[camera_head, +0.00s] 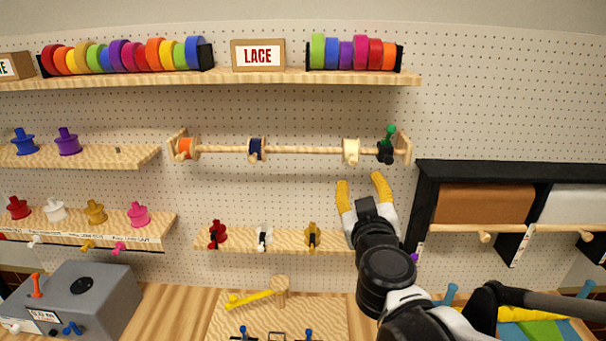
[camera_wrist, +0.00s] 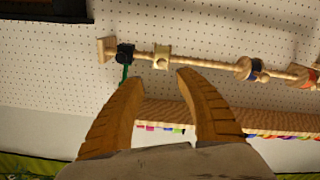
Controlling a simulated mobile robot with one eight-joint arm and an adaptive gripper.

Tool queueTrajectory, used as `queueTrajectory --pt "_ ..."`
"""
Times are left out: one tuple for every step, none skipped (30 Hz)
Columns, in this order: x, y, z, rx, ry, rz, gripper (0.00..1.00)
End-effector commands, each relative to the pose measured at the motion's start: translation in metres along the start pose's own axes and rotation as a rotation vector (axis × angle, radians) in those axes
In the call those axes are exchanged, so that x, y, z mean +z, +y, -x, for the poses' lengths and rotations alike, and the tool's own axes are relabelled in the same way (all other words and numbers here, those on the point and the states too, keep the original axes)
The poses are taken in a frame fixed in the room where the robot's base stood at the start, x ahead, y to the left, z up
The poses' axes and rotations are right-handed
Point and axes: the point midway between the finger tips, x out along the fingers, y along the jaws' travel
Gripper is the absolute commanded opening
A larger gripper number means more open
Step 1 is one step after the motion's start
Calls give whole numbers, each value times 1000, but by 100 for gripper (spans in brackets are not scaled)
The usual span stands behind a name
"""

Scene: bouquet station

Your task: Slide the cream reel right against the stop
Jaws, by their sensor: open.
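The cream reel (camera_head: 351,150) sits on a horizontal wooden rod (camera_head: 300,150), near its right end. The stop (camera_head: 385,153), black with a green knob, is on the same rod to the right. A short stretch of bare rod shows between them. My gripper (camera_head: 362,183) is open and empty, below the rod near the cream reel. In the wrist view, which looks upside down, the cream reel (camera_wrist: 162,57) shows just beyond my gap between the fingertips (camera_wrist: 157,77). The stop (camera_wrist: 125,54) is to its left there. My fingers do not appear to touch either.
A navy reel (camera_head: 256,149) and an orange reel (camera_head: 185,149) sit farther left on the rod. A shelf of ribbon rolls (camera_head: 250,77) runs above. A lower shelf (camera_head: 285,240) with small reels is below left. A black rack (camera_head: 425,195) stands to the right.

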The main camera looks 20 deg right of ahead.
Motion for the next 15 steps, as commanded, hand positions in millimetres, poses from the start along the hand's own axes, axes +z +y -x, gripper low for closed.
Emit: queueTrajectory --pt "0 0 5 -1 0 0 41" --pt "0 0 8 -1 0 0 41" --pt "0 0 10 -1 0 0 41" --pt "0 0 12 -1 0 0 41" --pt "0 0 13 0 0 0 41" --pt "0 0 14 0 0 0 41" --pt "0 0 15 0 0 0 41" --pt "0 0 16 0 0 0 41" --pt "0 0 16 0 0 0 41" --pt "0 0 16 0 0 0 41" --pt "0 0 16 0 0 0 41" --pt "0 0 16 0 0 0 41" --pt "0 0 16 0 0 0 41" --pt "0 0 16 0 0 0 41" --pt "0 0 16 0 0 0 41"
